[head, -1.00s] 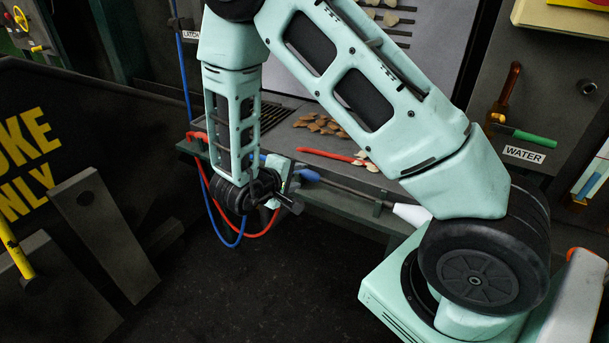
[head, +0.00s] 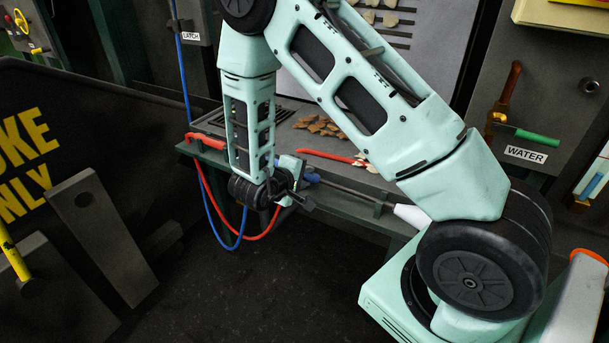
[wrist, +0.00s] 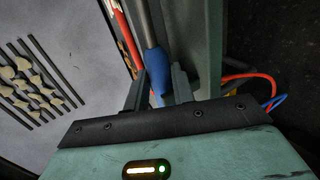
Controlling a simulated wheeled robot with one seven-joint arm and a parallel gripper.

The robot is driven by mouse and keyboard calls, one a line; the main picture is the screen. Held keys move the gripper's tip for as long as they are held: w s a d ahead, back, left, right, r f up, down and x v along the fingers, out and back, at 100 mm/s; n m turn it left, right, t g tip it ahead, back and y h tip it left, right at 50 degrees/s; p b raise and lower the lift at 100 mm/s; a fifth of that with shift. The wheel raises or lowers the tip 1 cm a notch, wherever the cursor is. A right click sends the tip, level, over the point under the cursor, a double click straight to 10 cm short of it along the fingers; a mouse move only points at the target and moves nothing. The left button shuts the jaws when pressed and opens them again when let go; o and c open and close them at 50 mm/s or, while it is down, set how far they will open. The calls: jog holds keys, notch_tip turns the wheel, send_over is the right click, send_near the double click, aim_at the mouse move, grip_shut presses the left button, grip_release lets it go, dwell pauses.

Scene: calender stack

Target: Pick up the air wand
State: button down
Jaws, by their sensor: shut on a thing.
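The air wand has a blue handle (wrist: 158,70) and a thin grey metal tube. In the head view the wand (head: 345,189) lies along the front of the bench ledge, with a white cone-shaped end at the right. My gripper (wrist: 158,88) has its dark fingers on either side of the blue handle and is shut on it. In the head view my gripper (head: 298,189) is at the handle's left end, partly hiding it. I cannot tell whether the wand is clear of the ledge.
A red-handled tool (head: 325,156) lies on the bench behind the wand, near brown chips (head: 318,125). Red and blue hoses (head: 240,238) hang in loops below the bench's left end. A dark panel with yellow letters (head: 25,165) stands at left. The floor in front is clear.

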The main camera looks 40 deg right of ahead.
notch_tip(320, 180, up, 10)
jog(key=p, duration=0.2)
jog(key=shift+p, duration=0.35)
jog(key=shift+w, duration=0.1)
